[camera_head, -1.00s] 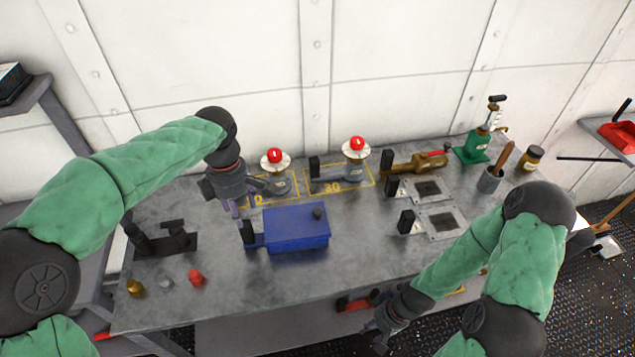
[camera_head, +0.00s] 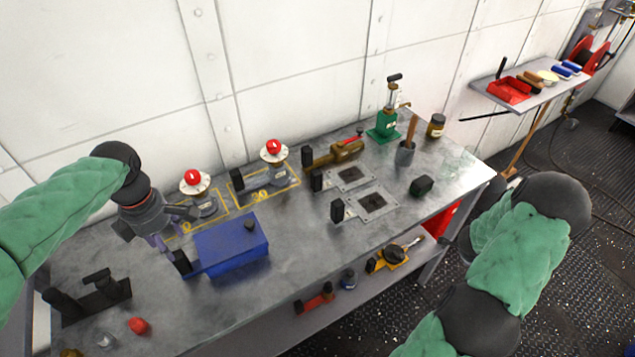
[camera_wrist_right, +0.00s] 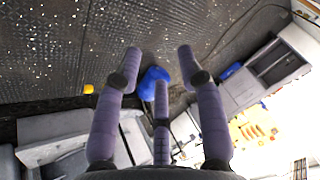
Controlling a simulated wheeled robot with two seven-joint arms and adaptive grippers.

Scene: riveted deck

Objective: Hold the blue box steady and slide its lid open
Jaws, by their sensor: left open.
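The blue box (camera_head: 232,258) sits on the grey workbench in the head view.
Two red-topped gauges (camera_head: 198,192) (camera_head: 274,158) stand behind the box. Square metal plates (camera_head: 364,202) lie to its right, and a green pump (camera_head: 384,124) stands farther back. A black stand (camera_head: 92,297) and a red knob (camera_head: 139,326) are at the front left. Bare bench lies before the box.

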